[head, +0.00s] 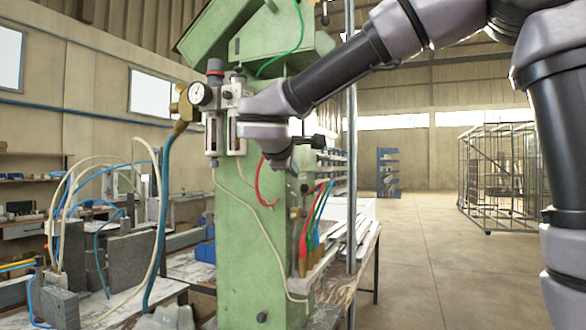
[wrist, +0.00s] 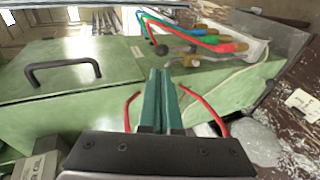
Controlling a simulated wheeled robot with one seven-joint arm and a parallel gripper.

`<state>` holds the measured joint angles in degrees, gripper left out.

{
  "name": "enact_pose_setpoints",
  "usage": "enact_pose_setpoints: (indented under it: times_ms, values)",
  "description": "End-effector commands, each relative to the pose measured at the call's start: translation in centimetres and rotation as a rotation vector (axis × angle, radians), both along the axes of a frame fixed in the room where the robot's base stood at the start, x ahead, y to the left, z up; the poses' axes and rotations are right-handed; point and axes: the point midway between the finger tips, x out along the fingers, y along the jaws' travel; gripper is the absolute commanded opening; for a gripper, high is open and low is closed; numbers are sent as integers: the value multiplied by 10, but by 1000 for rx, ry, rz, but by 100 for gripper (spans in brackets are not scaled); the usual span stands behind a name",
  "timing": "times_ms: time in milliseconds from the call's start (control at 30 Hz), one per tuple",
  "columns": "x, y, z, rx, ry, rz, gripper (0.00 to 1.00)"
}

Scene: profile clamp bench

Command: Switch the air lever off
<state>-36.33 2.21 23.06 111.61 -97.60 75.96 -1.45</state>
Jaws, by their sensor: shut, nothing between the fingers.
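My gripper (wrist: 160,76) is shut and empty, its two teal fingers together in the wrist view, pointing toward the side of the green machine (wrist: 105,105). A lever with a black ball knob (wrist: 161,49) stands out from the machine just beyond the fingertips, apart from them as far as I can tell. I cannot tell for sure that it is the air lever, nor its on or off position. In the head view my wrist is in front of the green column (head: 245,250), and my fingertips are hard to make out there.
Red, green and blue hoses with brass fittings (head: 303,255) hang beside the column. A pressure gauge (head: 200,94) and air unit sit on its left. A red hose (wrist: 205,108) loops near my fingers. A black handle (wrist: 62,72) is on the machine.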

Motion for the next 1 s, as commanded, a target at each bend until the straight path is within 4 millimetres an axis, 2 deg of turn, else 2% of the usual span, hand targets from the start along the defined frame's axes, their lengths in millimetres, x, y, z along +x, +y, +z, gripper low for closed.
enact_pose_setpoints:
  times_ms: [200,433,633,1000]
  values:
    - [45,-10,-20,-2,3,-3,0]
    - [78,-16,-33,0,1,-1,0]
    - [88,-18,-38,0,2,0,0]
    - [89,-18,-38,0,2,0,0]
